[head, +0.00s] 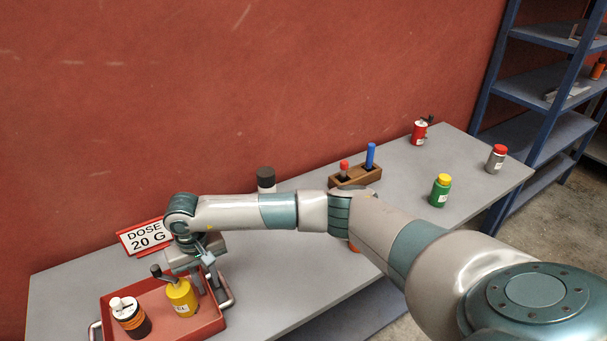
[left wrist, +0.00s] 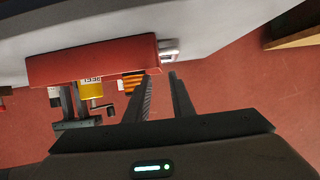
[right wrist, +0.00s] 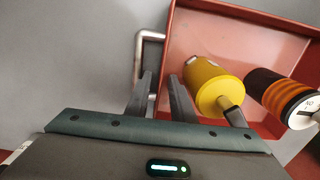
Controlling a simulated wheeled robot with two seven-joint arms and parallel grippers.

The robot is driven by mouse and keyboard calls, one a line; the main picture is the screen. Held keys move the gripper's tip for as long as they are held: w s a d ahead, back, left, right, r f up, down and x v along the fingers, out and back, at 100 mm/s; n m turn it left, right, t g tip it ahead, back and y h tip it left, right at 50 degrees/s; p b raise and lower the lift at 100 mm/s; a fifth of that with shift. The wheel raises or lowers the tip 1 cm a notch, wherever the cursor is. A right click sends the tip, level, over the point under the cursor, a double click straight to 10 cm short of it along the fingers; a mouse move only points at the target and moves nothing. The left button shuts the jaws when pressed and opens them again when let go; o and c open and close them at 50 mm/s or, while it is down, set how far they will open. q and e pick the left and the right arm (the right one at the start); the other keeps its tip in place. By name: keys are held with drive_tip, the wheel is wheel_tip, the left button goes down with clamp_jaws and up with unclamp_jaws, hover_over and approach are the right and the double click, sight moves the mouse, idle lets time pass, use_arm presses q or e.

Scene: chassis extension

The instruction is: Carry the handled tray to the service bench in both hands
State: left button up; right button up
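The red handled tray (head: 208,328) lies on the grey bench at lower left, holding a yellow jar (head: 182,297) and a black-and-orange jar (head: 131,318). Metal handles (head: 224,290) stand at both ends. My right gripper (right wrist: 159,78) is open, its fingers over the tray's near end, close to the handle (right wrist: 139,55); no grip shows. My left gripper (left wrist: 158,75) is open and empty, its fingertips pointing toward the other handle (left wrist: 169,50), apart from it as far as I can tell. It is out of the head view.
A "DOSE 20 G" sign (head: 146,236) stands behind the tray. Along the bench are a dark-capped container (head: 266,179), a wooden holder (head: 356,177), a green jar (head: 440,191), a red canister (head: 419,133) and a grey jar (head: 496,159). A blue shelf (head: 545,85) stands at right.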

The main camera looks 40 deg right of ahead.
wheel_tip(320, 180, up, 11)
idle(0.4)
use_arm(q)
drive_tip(key=shift+s, duration=0.1)
use_arm(e)
drive_tip(key=shift+f, duration=0.15)
idle(0.4)
